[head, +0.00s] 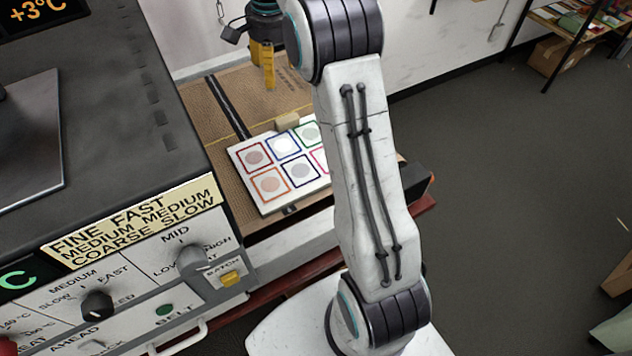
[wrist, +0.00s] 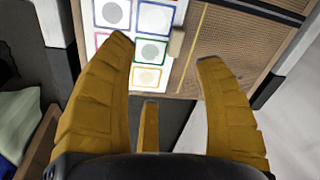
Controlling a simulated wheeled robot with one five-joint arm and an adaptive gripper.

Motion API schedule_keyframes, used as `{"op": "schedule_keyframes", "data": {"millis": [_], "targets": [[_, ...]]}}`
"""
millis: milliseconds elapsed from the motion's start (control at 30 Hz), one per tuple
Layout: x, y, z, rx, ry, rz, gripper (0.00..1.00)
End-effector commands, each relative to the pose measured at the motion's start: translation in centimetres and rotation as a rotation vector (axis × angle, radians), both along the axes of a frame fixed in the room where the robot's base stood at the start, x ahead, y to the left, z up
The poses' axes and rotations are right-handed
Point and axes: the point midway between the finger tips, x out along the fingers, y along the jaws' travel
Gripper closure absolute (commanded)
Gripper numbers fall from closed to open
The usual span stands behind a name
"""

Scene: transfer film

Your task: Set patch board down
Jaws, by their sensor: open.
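The patch board (head: 273,187) is a white panel with coloured square frames around pale round patches. In the head view it lies on the brown mesh belt, partly hidden behind my arm. A small tan block (head: 287,122) sits at its far edge. In the wrist view the board (wrist: 122,49) shows at the upper left, with the tan block (wrist: 177,41) at its right edge. My gripper (wrist: 168,75) has its yellow fingers spread apart, with nothing held between them. In the head view my gripper (head: 264,75) shows beyond the board, partly hidden by my arm.
A large grey machine (head: 100,120) with knobs and a label fills the left side. The mesh belt (head: 262,95) runs beside it, with a yellow line across. A shelf (head: 585,25) stands at the far right. The grey floor (head: 510,170) on the right is mostly clear.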

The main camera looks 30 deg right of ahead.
Motion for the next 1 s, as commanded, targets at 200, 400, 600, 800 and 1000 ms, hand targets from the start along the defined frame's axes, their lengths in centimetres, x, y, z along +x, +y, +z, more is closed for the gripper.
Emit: {"op": "schedule_keyframes", "data": {"millis": [200, 400, 600, 800, 1000], "targets": [[-7.1, 2.9, 4.2, -0.042, -0.073, 0.278, 0.36], [-14.4, 5.0, 5.3, -0.094, -0.135, 0.533, 0.36], [-21.7, 6.5, 4.2, -0.155, -0.189, 0.773, 0.36], [-27.1, 7.3, 1.8, -0.211, -0.230, 0.959, 0.36], [-30.1, 7.6, -0.2, -0.246, -0.251, 1.066, 0.36]]}}
